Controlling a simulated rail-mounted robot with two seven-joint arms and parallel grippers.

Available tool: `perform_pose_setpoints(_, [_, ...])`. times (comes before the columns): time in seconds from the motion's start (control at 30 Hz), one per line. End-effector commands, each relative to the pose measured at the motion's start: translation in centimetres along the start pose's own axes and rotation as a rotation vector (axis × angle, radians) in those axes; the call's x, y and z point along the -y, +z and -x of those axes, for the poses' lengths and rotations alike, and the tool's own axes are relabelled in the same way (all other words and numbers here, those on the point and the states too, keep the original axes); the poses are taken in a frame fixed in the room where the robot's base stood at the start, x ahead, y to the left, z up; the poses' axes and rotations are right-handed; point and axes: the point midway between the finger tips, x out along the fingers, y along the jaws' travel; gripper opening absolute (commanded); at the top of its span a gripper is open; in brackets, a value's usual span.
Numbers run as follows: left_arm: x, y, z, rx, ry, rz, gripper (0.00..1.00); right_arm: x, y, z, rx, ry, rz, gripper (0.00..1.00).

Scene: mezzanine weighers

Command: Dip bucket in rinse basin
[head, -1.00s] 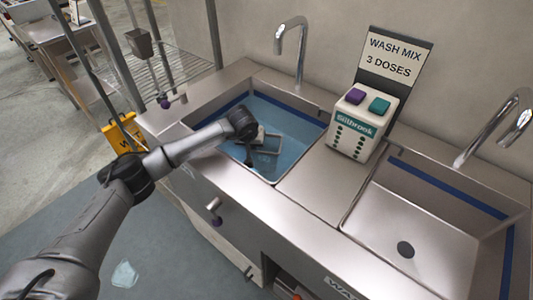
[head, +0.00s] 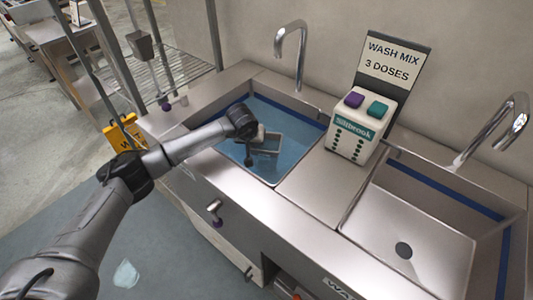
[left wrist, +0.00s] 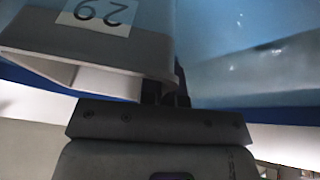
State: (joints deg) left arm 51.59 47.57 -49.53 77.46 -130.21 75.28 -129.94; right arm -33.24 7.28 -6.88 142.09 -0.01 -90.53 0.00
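The rinse basin (head: 283,180) is the left sink, holding blue water. My left arm reaches over its front wall. A small grey bucket (head: 269,142) is at the gripper, at the water. In the left wrist view the bucket (left wrist: 150,52) fills the upper left, with a white number label seen upside down. The dark fingers (left wrist: 168,92) meet its edge and appear closed on it. Their tips are partly hidden. My right gripper is out of view.
A dispenser (head: 358,125) with purple and green buttons stands between the basins, under a "WASH MIX 3 DOSES" sign (head: 393,60). The right basin (head: 415,220) is empty. A tap (head: 300,45) rises behind the left basin. A grey container (head: 142,45) hangs at left.

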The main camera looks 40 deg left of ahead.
Motion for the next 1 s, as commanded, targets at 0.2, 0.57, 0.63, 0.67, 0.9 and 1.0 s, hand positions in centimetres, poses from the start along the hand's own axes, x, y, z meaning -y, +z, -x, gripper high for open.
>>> perform_pose_setpoints(0.2, [-0.2,-1.0,2.2,-0.004,0.001,0.001,0.00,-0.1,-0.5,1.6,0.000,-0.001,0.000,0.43])
perform_pose_setpoints(0.57, [-0.4,-2.1,4.9,-0.002,0.001,0.001,0.00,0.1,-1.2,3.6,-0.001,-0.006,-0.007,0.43])
perform_pose_setpoints(0.63, [-0.5,-2.3,5.5,-0.003,0.001,0.001,0.00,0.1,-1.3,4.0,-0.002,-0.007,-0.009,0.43])
perform_pose_setpoints(0.67, [-0.5,-2.4,5.7,-0.003,0.001,0.001,0.00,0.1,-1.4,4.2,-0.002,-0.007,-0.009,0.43])
perform_pose_setpoints(0.9, [-0.7,-3.2,7.6,-0.003,0.001,0.001,0.00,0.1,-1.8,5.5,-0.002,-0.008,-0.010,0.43])
perform_pose_setpoints(1.0, [-0.8,-3.5,8.3,-0.003,0.001,0.001,0.00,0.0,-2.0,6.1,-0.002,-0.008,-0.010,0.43])
